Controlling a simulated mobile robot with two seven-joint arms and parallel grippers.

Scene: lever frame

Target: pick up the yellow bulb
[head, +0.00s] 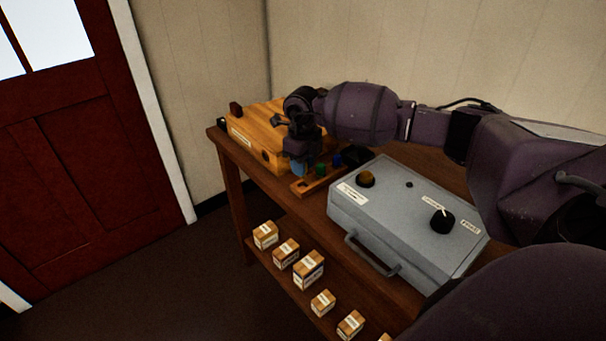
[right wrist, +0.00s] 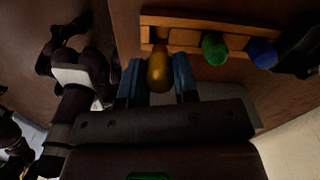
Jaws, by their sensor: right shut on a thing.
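The yellow bulb (right wrist: 159,74) is between the two blue fingers of my right gripper (right wrist: 157,82) in the right wrist view. The gripper is shut on it. The bulb's far end meets the wooden rack (right wrist: 220,23) in that view; I cannot tell whether it still sits in its hole. In the head view my right gripper (head: 299,166) is at the left end of the rack (head: 319,182) and hides the bulb. A green bulb (right wrist: 214,48) and a blue bulb (right wrist: 261,53) stand in the rack to the right. My left gripper is not in view.
A grey metal case (head: 388,208) with an amber lamp (head: 365,179) and black knob (head: 442,220) is right of the rack. A wooden box (head: 256,134) stands behind left. Several small cartons (head: 308,270) sit on the shelf below the table (head: 240,152).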

